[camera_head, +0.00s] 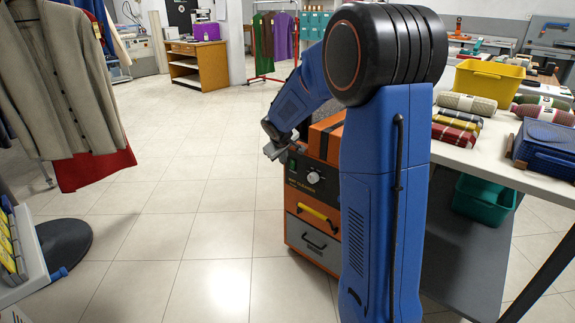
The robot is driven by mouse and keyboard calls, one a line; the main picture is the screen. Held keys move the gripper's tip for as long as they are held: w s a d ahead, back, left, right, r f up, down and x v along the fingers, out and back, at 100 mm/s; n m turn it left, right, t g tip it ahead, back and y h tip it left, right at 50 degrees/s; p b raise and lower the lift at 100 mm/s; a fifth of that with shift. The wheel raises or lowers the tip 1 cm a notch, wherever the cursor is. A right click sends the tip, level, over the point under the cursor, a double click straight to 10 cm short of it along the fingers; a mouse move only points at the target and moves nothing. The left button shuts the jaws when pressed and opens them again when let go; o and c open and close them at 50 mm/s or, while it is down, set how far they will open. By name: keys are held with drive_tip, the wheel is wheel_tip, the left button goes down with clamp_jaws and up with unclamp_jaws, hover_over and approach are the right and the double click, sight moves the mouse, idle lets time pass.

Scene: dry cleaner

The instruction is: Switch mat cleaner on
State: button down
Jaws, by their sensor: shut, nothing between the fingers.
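An orange and grey machine, which seems to be the mat cleaner (312,225), stands on the floor in the middle, partly hidden behind my blue arm. Its dark front panel carries a pale round knob (313,177) and, to the left, a small green mark too small to make out. Below the panel are a yellow handle (318,216) and a dark handle (311,240). My gripper (271,151) is shut and empty at the machine's upper left corner, close to the panel. I cannot tell whether it touches the machine.
A table (470,158) on the right holds a yellow bin (488,82), rolled cloths and a blue case (545,150). A teal crate (484,200) sits below it. A jacket (62,80) hangs at the left above a dark round base (64,246). The tiled floor between is clear.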

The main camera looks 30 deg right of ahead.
sight(291, 167)
drive_tip(key=shift+w+d+f, duration=1.05)
drive_tip(key=shift+d+f, duration=0.05)
drive_tip(key=shift+f, duration=0.3)
drive_tip(key=shift+w+d+f, duration=1)
drive_tip(key=shift+d+f, duration=0.15)
drive_tip(key=shift+f, duration=0.3)
drive_tip(key=shift+w+d+f, duration=1.05)
drive_tip(key=shift+d+f, duration=0.05)
drive_tip(key=shift+f, duration=0.3)
drive_tip(key=shift+d+f, duration=0.15)
drive_tip(key=shift+d, duration=0.1)
drive_tip(key=shift+r, duration=0.2)
drive_tip(key=shift+r, duration=0.65)
